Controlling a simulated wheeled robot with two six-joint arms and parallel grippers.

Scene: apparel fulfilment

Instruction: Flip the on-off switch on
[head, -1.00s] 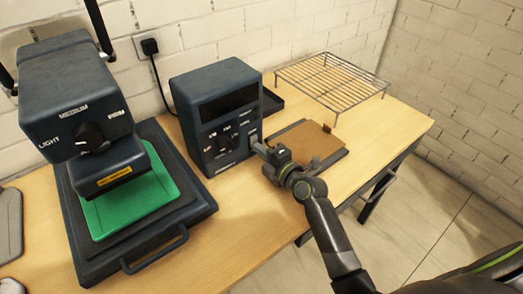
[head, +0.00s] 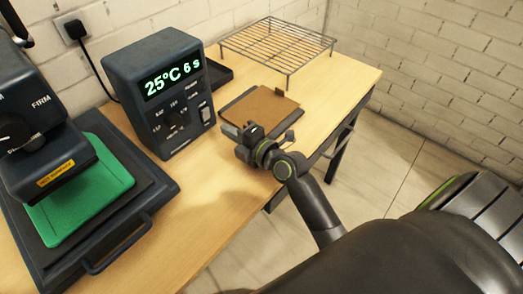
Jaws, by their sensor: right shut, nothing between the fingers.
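The dark blue control box (head: 150,75) stands on the wooden table near the wall. The on-off switch (head: 205,113), a light rocker, is at the lower right of the box's front, below small lettering. My right gripper (head: 230,130) is shut and empty, a little to the right of the box and apart from the switch. My left gripper is not in view.
A heat press with a green pad (head: 85,190) stands at the left, its handle (head: 118,245) toward the front. A brown sheet on a dark clipboard-like plate (head: 260,105) lies behind my gripper. A wire rack (head: 278,45) stands at the back. Table at front centre is clear.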

